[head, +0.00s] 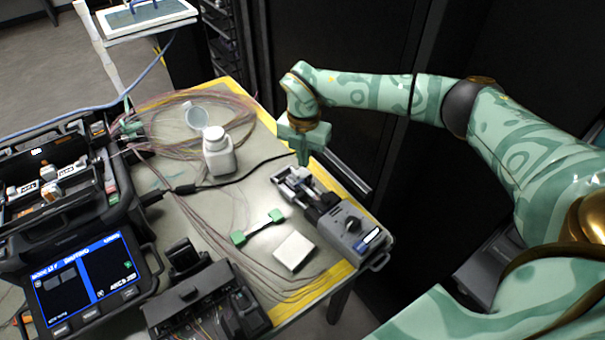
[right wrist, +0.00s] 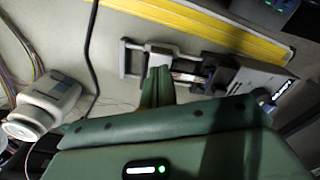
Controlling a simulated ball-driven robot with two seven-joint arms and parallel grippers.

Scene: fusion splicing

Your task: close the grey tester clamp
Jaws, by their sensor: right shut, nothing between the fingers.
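The grey tester (head: 340,225) lies near the right edge of the table, with its clamp end (head: 291,181) toward the back. The tester also shows in the right wrist view (right wrist: 245,75), with the clamp end (right wrist: 150,60) at its left. My right gripper (head: 303,161) is shut and empty, pointing down just behind the clamp end. In the right wrist view its fingertips (right wrist: 158,72) overlap the clamp end; I cannot tell whether they touch it. How far the clamp is open is too small to tell. My left gripper is not in view.
A white bottle (head: 219,155) with its lid open stands left of the gripper. A green-ended tool (head: 258,228) and a white block (head: 294,251) lie left of the tester. The splicer (head: 85,280) is at left. Loose fibres and a black cable cross the table (head: 205,210).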

